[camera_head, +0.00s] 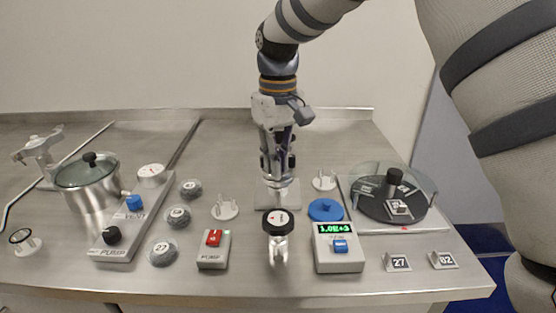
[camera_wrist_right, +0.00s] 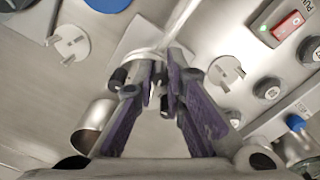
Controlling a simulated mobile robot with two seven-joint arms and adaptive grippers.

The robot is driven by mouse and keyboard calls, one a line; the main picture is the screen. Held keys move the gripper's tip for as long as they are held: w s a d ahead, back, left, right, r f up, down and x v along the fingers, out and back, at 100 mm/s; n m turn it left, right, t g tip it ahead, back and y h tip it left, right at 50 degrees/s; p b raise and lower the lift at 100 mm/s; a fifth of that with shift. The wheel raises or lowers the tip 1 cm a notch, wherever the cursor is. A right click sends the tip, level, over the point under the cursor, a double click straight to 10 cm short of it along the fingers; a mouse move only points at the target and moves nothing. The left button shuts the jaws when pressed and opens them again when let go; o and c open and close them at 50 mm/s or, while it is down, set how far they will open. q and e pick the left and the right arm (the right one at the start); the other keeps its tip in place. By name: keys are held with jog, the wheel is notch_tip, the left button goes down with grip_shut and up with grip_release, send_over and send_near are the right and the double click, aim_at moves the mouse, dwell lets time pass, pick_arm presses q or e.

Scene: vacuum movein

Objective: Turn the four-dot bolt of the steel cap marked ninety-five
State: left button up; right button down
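My right gripper (camera_head: 277,172) points straight down over a pale square plate (camera_head: 265,198) in the middle of the bench. In the right wrist view its purple-lined fingers (camera_wrist_right: 161,82) come close together at a pale steel part standing on the plate (camera_wrist_right: 125,50). I cannot tell whether they press on it. Three round, dark-topped grey caps (camera_head: 178,217) stand left of centre. The nearest cap (camera_head: 162,252) seems to read 27. No cap reads clearly as ninety-five, and a four-dot bolt cannot be made out. My left gripper is not in view.
Pronged white discs (camera_head: 225,208) stand either side. A red-switch box (camera_head: 213,249), display box (camera_head: 338,262) and blue disc (camera_head: 326,210) are near. A pot (camera_head: 90,192) is left, a glass-covered turntable (camera_head: 375,202) right.

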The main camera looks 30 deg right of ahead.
jog(key=shift+m, duration=1.6)
jog(key=c, duration=1.9)
grip_release()
notch_tip(320, 180, up, 12)
jog(key=shift+r, duration=0.1)
